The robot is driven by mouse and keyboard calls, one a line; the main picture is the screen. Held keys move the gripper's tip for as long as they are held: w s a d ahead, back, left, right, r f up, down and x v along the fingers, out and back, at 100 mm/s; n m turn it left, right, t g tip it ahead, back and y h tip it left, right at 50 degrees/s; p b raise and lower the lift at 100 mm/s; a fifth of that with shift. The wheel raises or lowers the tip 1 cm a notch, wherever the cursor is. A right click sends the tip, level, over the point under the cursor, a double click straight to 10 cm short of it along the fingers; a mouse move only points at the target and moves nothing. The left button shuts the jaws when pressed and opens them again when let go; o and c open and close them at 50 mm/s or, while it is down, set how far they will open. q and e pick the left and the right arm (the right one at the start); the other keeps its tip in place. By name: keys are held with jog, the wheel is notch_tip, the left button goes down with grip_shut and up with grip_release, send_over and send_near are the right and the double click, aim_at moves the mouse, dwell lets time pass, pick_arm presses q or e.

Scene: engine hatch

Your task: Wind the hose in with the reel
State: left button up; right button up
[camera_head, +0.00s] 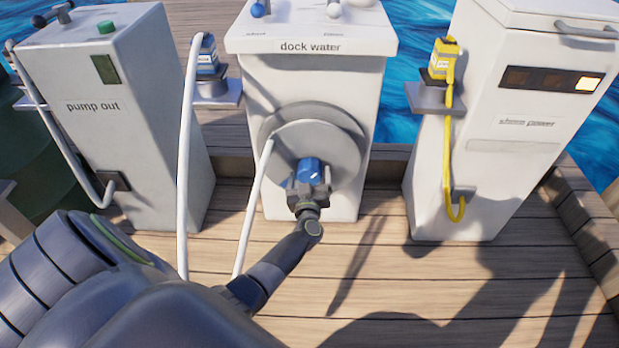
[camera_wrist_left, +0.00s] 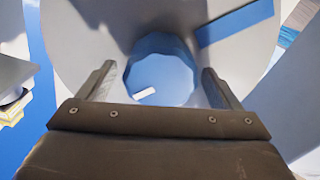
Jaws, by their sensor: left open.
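The grey hose reel (camera_head: 330,140) is mounted on the front of the white dock water pedestal (camera_head: 318,80). A blue knob (camera_head: 308,168) sticks out from the reel's face; it also shows in the left wrist view (camera_wrist_left: 160,70). The white hose (camera_head: 184,150) hangs from a blue-labelled holder, reaches down to the deck and comes back up to the reel. My left gripper (camera_head: 308,187) is open in front of the reel, with one finger on each side of the knob. Gaps show between the fingers and the knob in the left wrist view. My right gripper is not in view.
A white pump out pedestal (camera_head: 130,120) stands to the left with its own hose. A white power pedestal (camera_head: 500,130) with a yellow cable (camera_head: 448,150) stands to the right. The wooden deck (camera_head: 400,290) in front is clear. Water lies behind.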

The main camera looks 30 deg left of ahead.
pick_arm(q)
jog(key=c, duration=1)
